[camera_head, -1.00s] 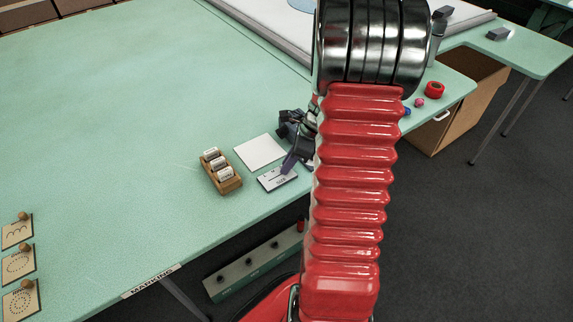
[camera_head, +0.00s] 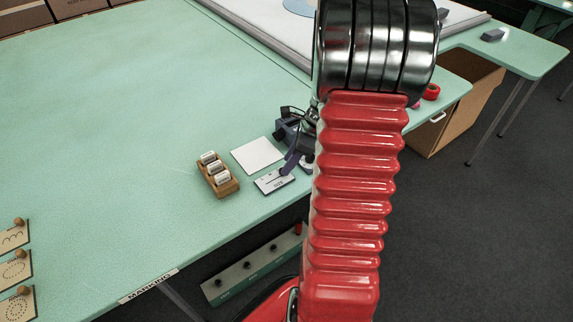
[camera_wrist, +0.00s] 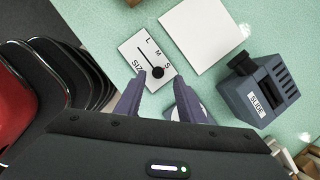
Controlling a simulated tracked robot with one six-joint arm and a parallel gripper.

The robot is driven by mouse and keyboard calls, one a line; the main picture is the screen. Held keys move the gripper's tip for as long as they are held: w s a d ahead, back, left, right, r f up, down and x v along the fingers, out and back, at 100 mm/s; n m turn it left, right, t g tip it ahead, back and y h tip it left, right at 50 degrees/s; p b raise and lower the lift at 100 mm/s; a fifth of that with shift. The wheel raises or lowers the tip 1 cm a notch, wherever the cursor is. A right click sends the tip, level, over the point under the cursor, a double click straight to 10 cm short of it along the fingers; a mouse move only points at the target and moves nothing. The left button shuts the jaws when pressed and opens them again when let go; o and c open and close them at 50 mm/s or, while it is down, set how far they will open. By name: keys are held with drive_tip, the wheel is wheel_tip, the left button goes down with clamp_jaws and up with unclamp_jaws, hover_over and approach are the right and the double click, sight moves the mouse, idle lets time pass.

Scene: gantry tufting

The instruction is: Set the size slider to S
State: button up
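The size slider is a small white plate (camera_wrist: 135,60) marked SIZE, L, M and S, with a dark slot. Its round black knob (camera_wrist: 157,72) sits at the slot's end beside the letter S in the wrist view. The plate also shows near the table edge in the head view (camera_head: 268,184). My gripper (camera_wrist: 159,92) is open, its two purple-grey fingers apart with the knob just beyond and between their tips. No contact with the knob shows. In the head view my gripper (camera_head: 289,165) is over the plate's right end, partly hidden by my arm.
A white square sheet (camera_wrist: 208,35) lies beside the plate. A dark grey block labelled GLIDE (camera_wrist: 258,95) stands to the right in the wrist view. A wooden rack with white rolls (camera_head: 218,176) is left of the plate.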

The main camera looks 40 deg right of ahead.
drive_tip(key=v, duration=1.1)
drive_tip(key=shift+r, duration=0.15)
drive_tip(key=shift+d, duration=0.15)
drive_tip(key=s+a+r+n+h, duration=0.1)
drive_tip(key=s+a+r+n, duration=0.1)
drive_tip(key=a+n, duration=0.7)
drive_tip(key=s+a+r+n+t, duration=0.1)
drive_tip(key=s+a+r+n, duration=0.2)
drive_tip(key=a+n, duration=0.7)
drive_tip(key=s+a+r+n+t+h, duration=0.1)
drive_tip(key=s+a+r+n, duration=0.1)
drive_tip(key=a+r+n, duration=0.3)
drive_tip(key=a+n, duration=0.4)
drive_tip(key=a, duration=0.4)
drive_tip(key=shift+s+h, duration=0.3)
drive_tip(key=shift+s, duration=0.1)
